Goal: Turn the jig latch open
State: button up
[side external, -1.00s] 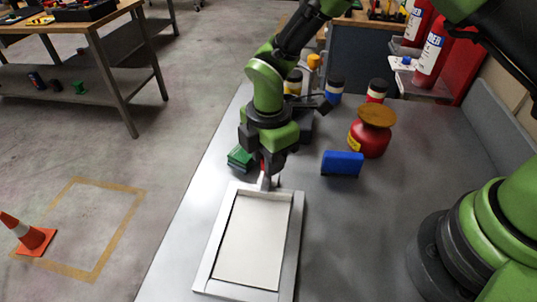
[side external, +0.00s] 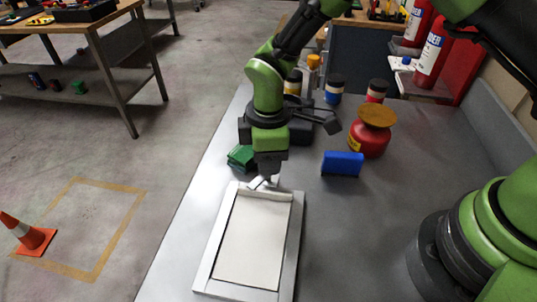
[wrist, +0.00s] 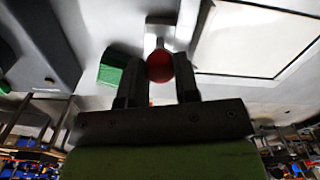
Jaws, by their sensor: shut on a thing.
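The jig (side external: 297,240) is a pale rectangular frame around a flat light panel, lying on the grey table. Its latch (side external: 256,183) is a small pale lever at the frame's far end, partly hidden below my gripper (side external: 268,176). In the wrist view, my gripper (wrist: 158,75) is shut on the latch's round red knob (wrist: 160,68), with a finger on each side. A pale bar of the latch (wrist: 159,32) runs beyond the knob. The frame and panel (wrist: 250,42) show at the upper right there. The knob is hidden in the side view.
Green blocks (side external: 241,157) sit close to the left of my gripper. A blue block (side external: 342,163) and a red canister with a brown top (side external: 370,132) stand to the right. Several capped bottles stand behind. The table right of the jig is clear.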

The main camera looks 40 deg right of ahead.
jog(key=m, duration=0.6)
jog(key=shift+m, duration=0.3)
jog(key=m, duration=0.5)
jog(key=shift+m, duration=0.4)
jog(key=o, duration=0.9)
jog(key=shift+o, duration=0.2)
jog(key=shift+r, duration=0.1)
notch_tip(320, 180, up, 9)
jog(key=shift+r, duration=0.4)
